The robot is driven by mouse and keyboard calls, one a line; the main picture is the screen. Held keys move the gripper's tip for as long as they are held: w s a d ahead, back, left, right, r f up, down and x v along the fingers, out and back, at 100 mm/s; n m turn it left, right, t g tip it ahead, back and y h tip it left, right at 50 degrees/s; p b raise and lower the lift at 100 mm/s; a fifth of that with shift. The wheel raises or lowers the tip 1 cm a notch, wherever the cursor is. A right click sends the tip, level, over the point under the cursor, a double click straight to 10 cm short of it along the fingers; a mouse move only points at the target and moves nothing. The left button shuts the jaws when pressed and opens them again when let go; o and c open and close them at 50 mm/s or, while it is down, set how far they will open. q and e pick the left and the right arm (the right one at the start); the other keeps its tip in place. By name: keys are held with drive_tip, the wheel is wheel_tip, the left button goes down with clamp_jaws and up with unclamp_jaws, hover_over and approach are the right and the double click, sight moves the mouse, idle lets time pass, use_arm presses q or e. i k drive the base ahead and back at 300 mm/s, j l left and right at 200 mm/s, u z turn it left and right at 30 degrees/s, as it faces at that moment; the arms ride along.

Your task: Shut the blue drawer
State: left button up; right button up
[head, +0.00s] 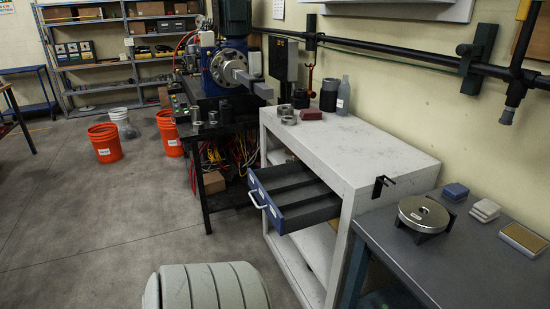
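The blue drawer (264,205) is pulled well out of the white bench (350,150), toward the lower left. Its front is blue with a pale handle (257,199) and small white labels. Its dark inside has long compartments that look empty. Neither of my grippers shows in the head view, and nothing touches the drawer.
A dark machine table (228,200) with hanging cables stands left of the drawer. A grey table (460,262) stands at the right. A rounded pale ribbed shape (212,288) fills the bottom centre. Orange buckets (105,143) stand farther back. Grey floor (120,220) is clear at the left.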

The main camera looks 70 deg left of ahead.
sight(294, 198)
drive_tip(key=u, duration=2.3)
